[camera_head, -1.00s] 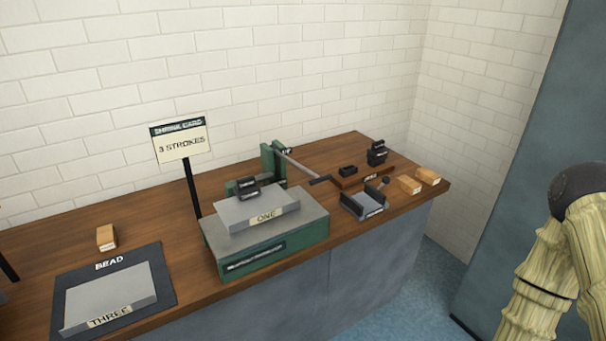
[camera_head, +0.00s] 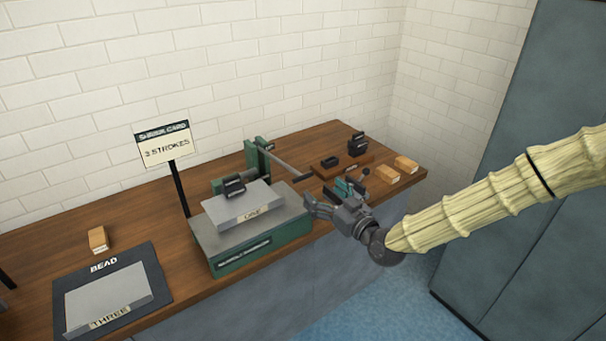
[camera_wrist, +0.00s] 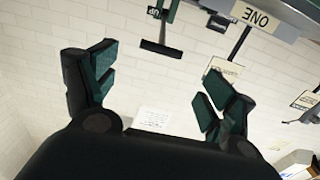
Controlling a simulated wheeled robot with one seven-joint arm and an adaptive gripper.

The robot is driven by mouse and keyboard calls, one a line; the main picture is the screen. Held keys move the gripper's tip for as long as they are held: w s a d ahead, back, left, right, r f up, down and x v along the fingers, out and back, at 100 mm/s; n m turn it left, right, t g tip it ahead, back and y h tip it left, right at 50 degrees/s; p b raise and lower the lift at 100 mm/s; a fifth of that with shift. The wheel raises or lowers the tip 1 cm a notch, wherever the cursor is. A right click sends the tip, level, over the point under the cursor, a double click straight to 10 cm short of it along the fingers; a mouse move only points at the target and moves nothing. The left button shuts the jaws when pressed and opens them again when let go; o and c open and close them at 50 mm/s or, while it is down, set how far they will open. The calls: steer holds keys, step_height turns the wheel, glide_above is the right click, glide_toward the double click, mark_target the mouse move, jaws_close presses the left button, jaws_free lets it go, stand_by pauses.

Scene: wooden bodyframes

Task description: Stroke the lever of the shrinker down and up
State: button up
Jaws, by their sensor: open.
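The shrinker (camera_head: 290,222) is a green box with a grey top and a green post (camera_head: 252,155) at its back. Its lever (camera_head: 281,164) slopes from the post down to the right, ending in a dark cross handle (camera_head: 303,178). The handle also shows upside down in the wrist view (camera_wrist: 161,48), near an "UP" label. A grey panel marked ONE (camera_head: 248,203) lies on the shrinker with a black block on it. My gripper (camera_head: 328,194) is open and empty, in front of and below the handle in the head view. In the wrist view its fingers (camera_wrist: 160,78) are apart, not touching the handle.
A sign reading 3 STROKES (camera_head: 165,147) stands on a black post behind the shrinker. Panel THREE (camera_head: 100,298) lies on the BEAD mat at left. Wooden blocks (camera_head: 406,165) and black tools stand at right. My gripper partly hides a small grey fixture.

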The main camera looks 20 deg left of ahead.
mark_target(304, 177)
steer(key=p+x, duration=0.3)
steer(key=x, duration=0.7)
